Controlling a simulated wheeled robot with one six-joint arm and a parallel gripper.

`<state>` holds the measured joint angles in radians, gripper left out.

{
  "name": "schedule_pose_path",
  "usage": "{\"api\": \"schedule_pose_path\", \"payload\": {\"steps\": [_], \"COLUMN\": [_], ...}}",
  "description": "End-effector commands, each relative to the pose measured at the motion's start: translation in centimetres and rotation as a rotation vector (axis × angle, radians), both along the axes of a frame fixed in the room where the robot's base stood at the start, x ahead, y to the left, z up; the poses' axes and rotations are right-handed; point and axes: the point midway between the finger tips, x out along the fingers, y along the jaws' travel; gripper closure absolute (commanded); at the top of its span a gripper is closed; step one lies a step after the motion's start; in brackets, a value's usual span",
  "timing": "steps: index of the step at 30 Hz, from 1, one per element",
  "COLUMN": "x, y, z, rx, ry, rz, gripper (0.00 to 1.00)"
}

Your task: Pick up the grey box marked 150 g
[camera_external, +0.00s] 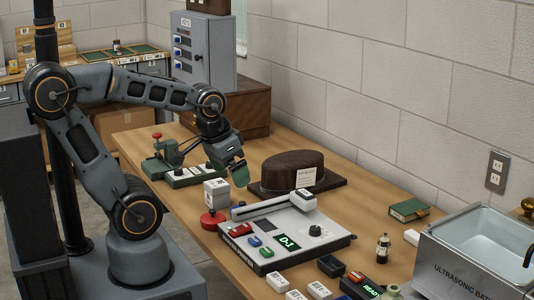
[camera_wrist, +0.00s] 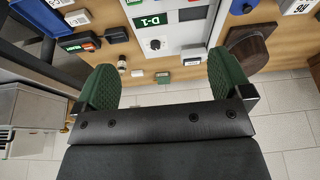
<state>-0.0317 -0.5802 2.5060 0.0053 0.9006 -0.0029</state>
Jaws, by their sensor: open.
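A small grey box (camera_external: 216,193) with a pale label stands at the left end of the grey instrument (camera_external: 295,250), by a red round piece. The label is too small to read, so I cannot confirm 150 g. My gripper (camera_external: 238,176) has green pads and hangs above and right of this box, apart from it. In the wrist view my gripper (camera_wrist: 165,82) is open, with nothing between its pads. A pale block with a dark mark (camera_wrist: 300,7) is cut off at the top right there; I cannot tell whether it is the same box.
A dark brown hat-shaped object (camera_external: 292,172) stands on a board behind the instrument. A green-topped device (camera_external: 195,175) stands to the left. Several small white boxes (camera_external: 277,282) lie at the front edge. A metal ultrasonic bath (camera_external: 470,262) fills the right end. A block wall closes the back.

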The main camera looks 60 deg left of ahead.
Motion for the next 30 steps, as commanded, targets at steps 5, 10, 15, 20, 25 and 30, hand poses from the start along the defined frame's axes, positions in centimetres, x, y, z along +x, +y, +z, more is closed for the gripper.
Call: {"api": "schedule_pose_path", "payload": {"steps": [5,10,15,20,25,30], "x": [-0.4,-1.7,-3.0,-3.9,-3.8,-1.8], "y": [4.9,11.1,16.5,22.6,28.4,30.8], "z": [-3.6,-8.8,-13.5,-16.5,-16.5,-14.0], "rx": [-0.01,-0.186,-0.552,-1.02,-1.523,-1.855], "ry": [0.073,0.169,0.181,0.096,-0.028,-0.075], "rz": [0.202,0.6,1.174,1.777,2.201,2.329], "gripper": [0.03,0.03,0.03,0.03,0.03,0.03]}}
